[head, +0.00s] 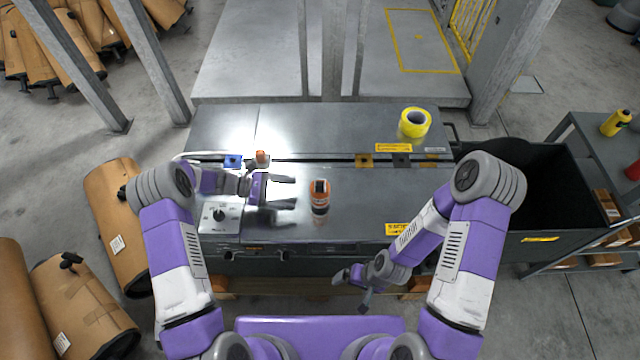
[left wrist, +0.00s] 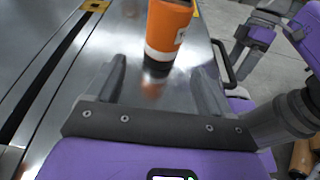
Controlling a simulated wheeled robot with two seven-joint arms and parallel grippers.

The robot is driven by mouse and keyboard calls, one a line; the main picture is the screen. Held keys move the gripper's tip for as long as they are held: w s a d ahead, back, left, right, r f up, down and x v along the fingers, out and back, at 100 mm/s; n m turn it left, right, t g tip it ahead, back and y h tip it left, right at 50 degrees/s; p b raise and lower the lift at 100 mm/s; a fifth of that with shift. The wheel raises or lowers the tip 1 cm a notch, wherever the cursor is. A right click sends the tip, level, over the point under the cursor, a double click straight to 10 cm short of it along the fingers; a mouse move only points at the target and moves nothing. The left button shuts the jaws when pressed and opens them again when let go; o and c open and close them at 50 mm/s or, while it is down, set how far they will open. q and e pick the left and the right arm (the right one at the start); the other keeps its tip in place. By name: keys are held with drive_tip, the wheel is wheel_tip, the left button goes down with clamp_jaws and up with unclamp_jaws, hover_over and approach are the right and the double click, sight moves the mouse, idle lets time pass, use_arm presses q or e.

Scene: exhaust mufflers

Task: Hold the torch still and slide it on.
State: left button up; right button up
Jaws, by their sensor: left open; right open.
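The torch (head: 320,192) is an orange cylinder with a pale band and a dark end, and appears to stand upright on the metal bench top (head: 365,215). My left gripper (head: 291,191) is open and empty just left of the torch, its fingers pointing towards it. In the left wrist view the torch (left wrist: 166,32) shows beyond and between the open fingertips (left wrist: 160,72), apart from them; its top is cut off by the frame. My right gripper (head: 356,287) is open and empty, low in front of the bench's front edge. No switch on the torch can be made out.
A yellow tape roll (head: 415,123) sits at the bench's back right. A small orange item (head: 262,157) stands behind my left gripper. A knob panel (head: 219,216) is at the bench's left. A black bin (head: 535,190) stands right. The bench top right of the torch is clear.

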sight(316, 198)
use_arm(q)
drive_tip(key=x, duration=0.8)
drive_tip(key=shift+s+a+b, duration=0.1)
drive_tip(key=shift+s+b, duration=0.1)
drive_tip(key=shift+b, duration=0.2)
drive_tip(key=shift+x, duration=0.8)
drive_tip(key=c, duration=0.6)
drive_tip(key=shift+c, duration=0.2)
